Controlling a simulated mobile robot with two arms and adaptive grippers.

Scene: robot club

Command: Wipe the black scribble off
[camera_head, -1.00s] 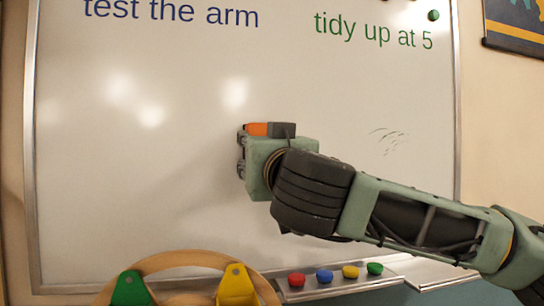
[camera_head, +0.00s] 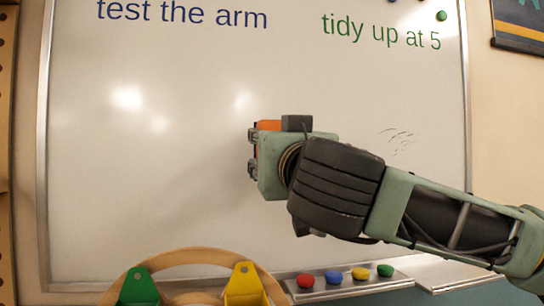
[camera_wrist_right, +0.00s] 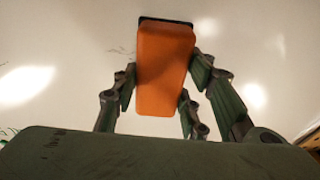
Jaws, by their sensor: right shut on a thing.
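The whiteboard (camera_head: 200,215) fills most of the head view. Faint dark strokes of the black scribble (camera_head: 396,136) show on it, right of my right gripper and above my forearm. My right gripper (camera_head: 253,150) is at the middle of the board, shut on an orange eraser (camera_head: 268,125). In the right wrist view the orange eraser (camera_wrist_right: 165,68) sits between the fingers, its dark pad at the far end toward the board. Faint thin marks show on the board left of it. Whether the pad touches the board is unclear. My left gripper is not in view.
Blue writing (camera_head: 182,13) and green writing (camera_head: 380,32) run along the board's top. A tray (camera_head: 410,283) below carries red, blue, yellow and green magnets. A wooden ring-shaped thing with green and yellow parts (camera_head: 242,284) stands at the bottom. A poster hangs upper right.

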